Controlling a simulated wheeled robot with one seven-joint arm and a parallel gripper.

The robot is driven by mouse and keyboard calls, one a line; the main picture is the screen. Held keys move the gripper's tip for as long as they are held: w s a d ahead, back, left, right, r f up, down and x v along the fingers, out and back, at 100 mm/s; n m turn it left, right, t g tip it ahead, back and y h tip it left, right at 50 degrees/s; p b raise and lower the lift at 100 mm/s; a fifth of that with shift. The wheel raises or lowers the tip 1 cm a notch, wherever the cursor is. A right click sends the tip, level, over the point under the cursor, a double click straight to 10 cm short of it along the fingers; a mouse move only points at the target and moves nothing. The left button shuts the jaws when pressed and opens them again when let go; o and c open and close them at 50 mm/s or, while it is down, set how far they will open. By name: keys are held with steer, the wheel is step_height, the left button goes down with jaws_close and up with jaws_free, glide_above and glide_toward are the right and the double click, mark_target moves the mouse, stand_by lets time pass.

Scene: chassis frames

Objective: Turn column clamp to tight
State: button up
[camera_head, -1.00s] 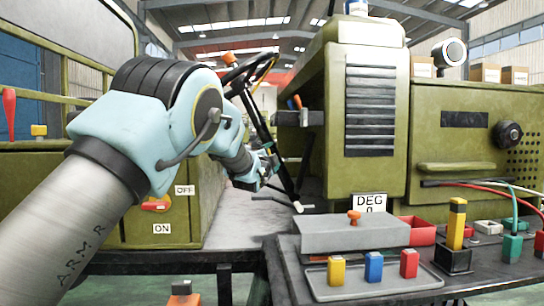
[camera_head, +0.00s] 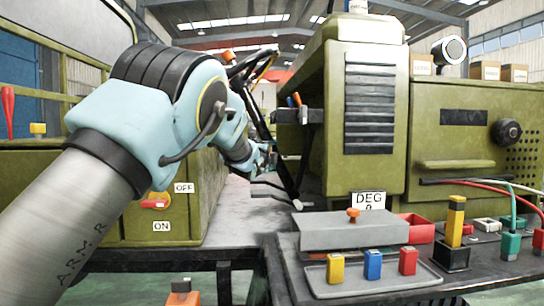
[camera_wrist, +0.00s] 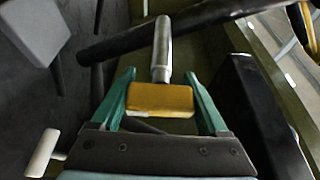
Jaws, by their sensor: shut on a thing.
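The clamp lever shows in the wrist view as a silver rod (camera_wrist: 162,48) ending in a yellow block-shaped grip (camera_wrist: 160,99). My gripper (camera_wrist: 160,98) has its two green fingers on either side of this yellow grip and is shut on it. In the head view my gripper (camera_head: 268,158) is beside the dark steering column (camera_head: 262,118), below the steering wheel (camera_head: 252,66). The lever is too small to make out there. No tight or loose marking is legible.
A dark bar (camera_wrist: 190,27) crosses behind the rod in the wrist view, and a white-tipped lever (camera_wrist: 42,153) is at lower left. The green hood (camera_head: 340,100) stands right of my gripper.

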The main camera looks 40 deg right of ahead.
steer(key=shift+f, duration=0.1)
steer(key=o, duration=1.2)
steer(key=shift+o, duration=0.2)
steer(key=shift+s+a, duration=0.1)
steer(key=b+v, duration=0.1)
steer(key=v, duration=0.9)
steer(key=shift+s+a+b, duration=0.15)
steer(key=shift+a+b, duration=0.15)
